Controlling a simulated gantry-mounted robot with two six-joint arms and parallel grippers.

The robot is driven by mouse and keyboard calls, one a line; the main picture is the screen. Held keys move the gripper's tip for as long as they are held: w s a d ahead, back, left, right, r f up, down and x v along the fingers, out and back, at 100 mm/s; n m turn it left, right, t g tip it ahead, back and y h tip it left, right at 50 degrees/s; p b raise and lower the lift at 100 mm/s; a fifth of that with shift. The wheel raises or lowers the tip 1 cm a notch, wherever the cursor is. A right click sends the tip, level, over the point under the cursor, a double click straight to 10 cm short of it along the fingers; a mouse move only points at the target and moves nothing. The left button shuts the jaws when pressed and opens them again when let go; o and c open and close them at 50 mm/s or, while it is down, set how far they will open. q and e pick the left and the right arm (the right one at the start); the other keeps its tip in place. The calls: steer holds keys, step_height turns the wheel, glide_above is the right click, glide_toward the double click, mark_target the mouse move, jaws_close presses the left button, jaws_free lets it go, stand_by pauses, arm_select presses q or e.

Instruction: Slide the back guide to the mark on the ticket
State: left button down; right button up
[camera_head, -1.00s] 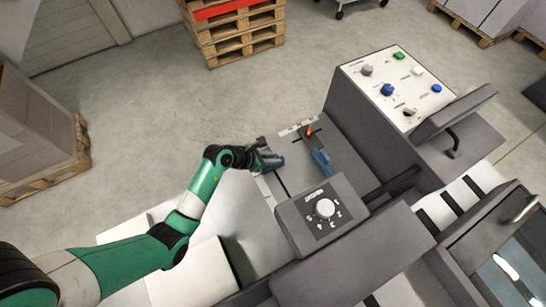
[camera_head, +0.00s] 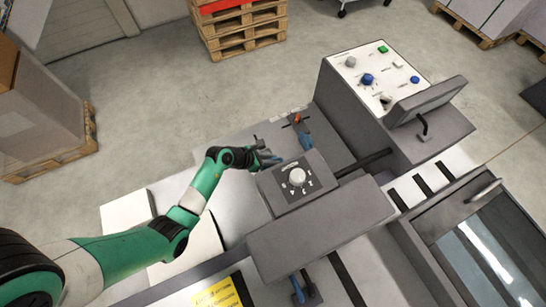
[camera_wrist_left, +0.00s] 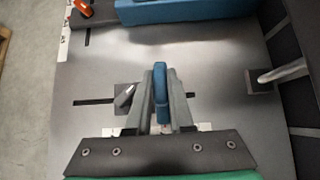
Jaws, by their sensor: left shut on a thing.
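My left gripper (camera_head: 266,157) is shut on a slim blue guide (camera_wrist_left: 161,88) on the grey feeder table (camera_wrist_left: 215,65). Its two fingers stand either side of the guide in the left wrist view. A grey lever (camera_wrist_left: 125,95) on a dark block sits just left of the fingers. A dark slot (camera_wrist_left: 92,102) runs left from there. A second blue guide (camera_head: 303,137) with an orange lever (camera_head: 296,119) lies farther back, also seen in the wrist view (camera_wrist_left: 185,9). A yellow ticket (camera_head: 218,296) shows at the bottom; I cannot read its mark. My right gripper is out of view.
A dial housing (camera_head: 297,180) stands close right of my left gripper. A control panel (camera_head: 372,76) with knobs and a grey screen arm (camera_head: 427,102) rise behind. White scale strips (camera_wrist_left: 66,46) edge the table. Pallets (camera_head: 240,30) stand on the open floor.

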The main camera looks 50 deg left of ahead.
arm_select(q)
steer(key=shift+a, duration=0.25)
steer(key=c, duration=0.8)
jaws_free()
steer(key=shift+w, duration=0.1)
steer(key=shift+s+r, duration=0.25)
steer(key=shift+r, duration=0.1)
steer(key=p+v, duration=0.5)
steer(key=v, duration=0.6)
steer(key=shift+p, duration=0.35)
steer(key=shift+a+f, duration=0.1)
